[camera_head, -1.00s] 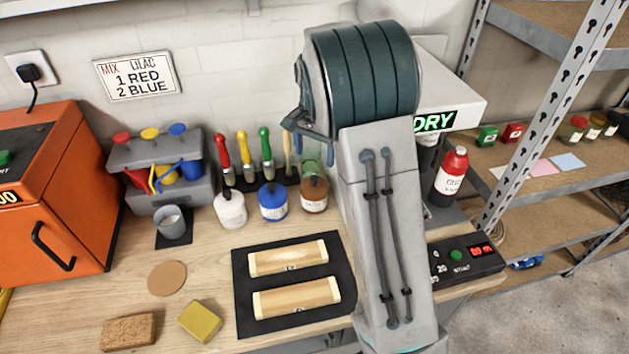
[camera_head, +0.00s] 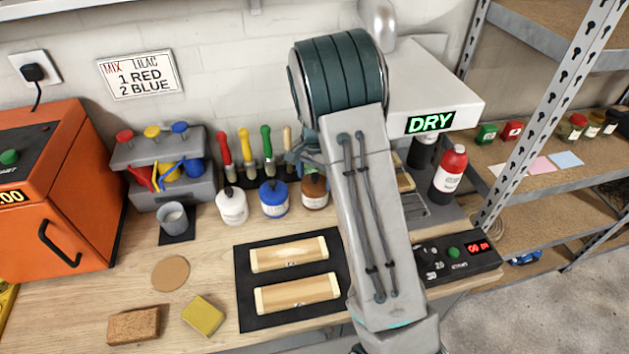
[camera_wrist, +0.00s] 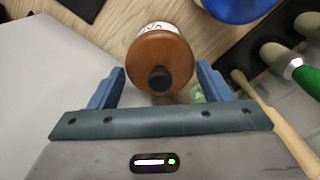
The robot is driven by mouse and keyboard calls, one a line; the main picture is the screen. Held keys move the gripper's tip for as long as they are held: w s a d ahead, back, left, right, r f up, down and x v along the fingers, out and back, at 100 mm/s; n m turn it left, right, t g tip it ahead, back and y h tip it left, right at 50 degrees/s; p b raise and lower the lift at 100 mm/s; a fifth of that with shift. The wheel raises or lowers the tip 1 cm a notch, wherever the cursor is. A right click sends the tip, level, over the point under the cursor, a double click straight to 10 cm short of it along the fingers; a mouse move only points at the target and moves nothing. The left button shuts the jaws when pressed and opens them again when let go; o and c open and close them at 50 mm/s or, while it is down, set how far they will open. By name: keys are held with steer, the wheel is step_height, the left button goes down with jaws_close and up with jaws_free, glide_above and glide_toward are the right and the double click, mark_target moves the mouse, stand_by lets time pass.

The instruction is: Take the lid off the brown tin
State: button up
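The brown tin (camera_head: 315,192) stands on the bench at the right end of a row of three tins. Its brown lid (camera_wrist: 152,48) with a black knob (camera_wrist: 160,79) is on it, seen from above in the wrist view. My gripper (camera_wrist: 161,76) is open, with one blue finger on either side of the knob and near edge of the lid. The fingers do not appear to touch it. In the head view my gripper (camera_head: 303,156) is just above the brown tin, partly hidden by my arm.
The blue tin (camera_head: 273,199) stands close on the left, with the white tin (camera_head: 232,206) beyond it. Upright brushes (camera_head: 246,150) stand behind the tins. The grey dryer housing (camera_head: 435,85) is on the right. A dark mat (camera_head: 246,302) with two wooden pieces lies in front.

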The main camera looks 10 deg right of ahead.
steer(key=shift+s, duration=0.15)
steer(key=c, duration=1.5)
jaws_close()
steer(key=shift+f, duration=0.15)
steer(key=shift+a+b, duration=0.1)
steer(key=shift+b, duration=0.25)
